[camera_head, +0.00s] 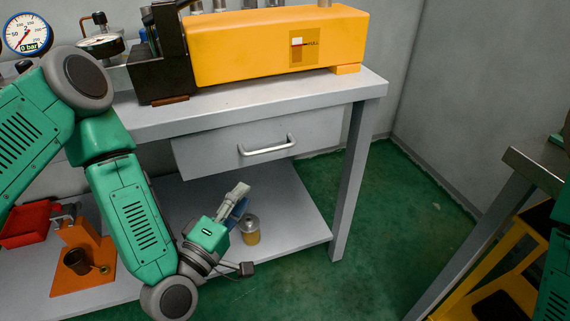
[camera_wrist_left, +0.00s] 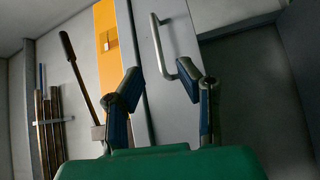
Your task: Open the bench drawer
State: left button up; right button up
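The bench drawer (camera_head: 215,150) is a light grey front under the bench top, with a curved metal handle (camera_head: 267,146) across it. The drawer looks shut or nearly so. My left gripper (camera_head: 238,195) is below and in front of the drawer, a little left of the handle, with its fingers pointing up towards it. In the left wrist view the handle (camera_wrist_left: 164,48) stands on the grey drawer front (camera_wrist_left: 172,100), ahead of the fingers. The two fingers of the left gripper (camera_wrist_left: 160,70) are spread and hold nothing. My right gripper is out of view.
A yellow machine (camera_head: 275,45) and gauges (camera_head: 27,35) stand on the bench top (camera_head: 240,108). The lower shelf (camera_head: 290,205) holds a small yellow-grey can (camera_head: 250,230), an orange vise (camera_head: 82,260) and a red box (camera_head: 25,223). Another table (camera_head: 540,165) stands at right; green floor lies between.

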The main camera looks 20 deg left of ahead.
aim_at(270, 148)
pick_arm(q)
jog(key=x, duration=0.4)
jog(key=b+x, duration=0.1)
jog(key=x, duration=0.4)
jog(key=a+b+x, duration=0.1)
jog(key=x, duration=0.3)
jog(key=shift+w+r, duration=0.3)
jog(key=shift+w, duration=0.05)
jog(key=shift+w+a, duration=0.15)
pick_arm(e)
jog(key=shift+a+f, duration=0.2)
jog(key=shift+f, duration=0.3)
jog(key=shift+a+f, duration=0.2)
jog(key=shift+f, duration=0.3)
pick_arm(q)
jog(key=shift+d+r, duration=0.1)
jog(key=shift+d, duration=0.2)
grip_shut()
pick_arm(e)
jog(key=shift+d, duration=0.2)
